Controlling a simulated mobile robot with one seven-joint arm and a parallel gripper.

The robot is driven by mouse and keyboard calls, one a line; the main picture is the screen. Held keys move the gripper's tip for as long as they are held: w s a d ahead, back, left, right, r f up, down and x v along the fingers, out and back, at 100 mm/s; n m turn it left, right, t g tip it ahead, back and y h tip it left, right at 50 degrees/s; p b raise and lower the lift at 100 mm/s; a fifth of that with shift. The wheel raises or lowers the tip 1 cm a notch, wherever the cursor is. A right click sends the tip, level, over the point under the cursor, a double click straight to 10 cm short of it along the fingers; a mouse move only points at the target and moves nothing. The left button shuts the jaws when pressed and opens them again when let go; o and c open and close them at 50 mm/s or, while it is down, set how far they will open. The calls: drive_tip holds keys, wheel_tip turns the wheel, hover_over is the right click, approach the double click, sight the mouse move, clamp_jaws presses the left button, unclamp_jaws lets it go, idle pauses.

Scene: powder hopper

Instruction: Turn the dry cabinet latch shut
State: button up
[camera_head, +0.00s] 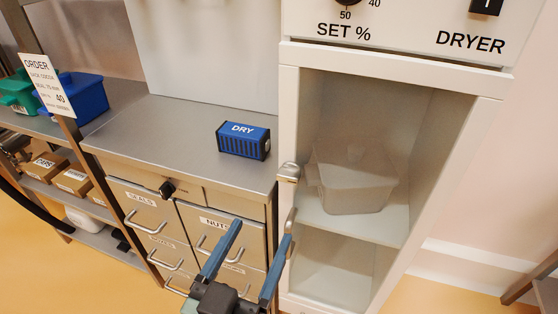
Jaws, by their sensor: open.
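The white dry cabinet (286,110) stands at the right under a panel marked DRYER. Its front looks hazy, as if a clear door covers it, and the door seems to sit against the frame. The small metal latch (289,172) is on the cabinet's left front edge; its exact turn is hard to tell. A metal handle (290,222) shows below it. My gripper (259,236) is open and empty, with two blue fingers pointing up the picture, below and left of the latch. The right finger appears close to the handle; I cannot tell whether they touch.
A pale lidded container (352,180) sits on the cabinet's shelf. A blue DRY box (243,141) stands on the steel counter (180,125), above labelled drawers (140,205) with bar handles. Blue (85,97) and green (18,90) bins are at the left.

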sight(286, 181)
drive_tip(key=p+x, duration=0.2)
drive_tip(key=x, duration=1)
drive_tip(key=shift+w+d, duration=0.15)
drive_tip(key=shift+w, duration=0.25)
drive_tip(key=shift+c, duration=0.2)
clamp_jaws()
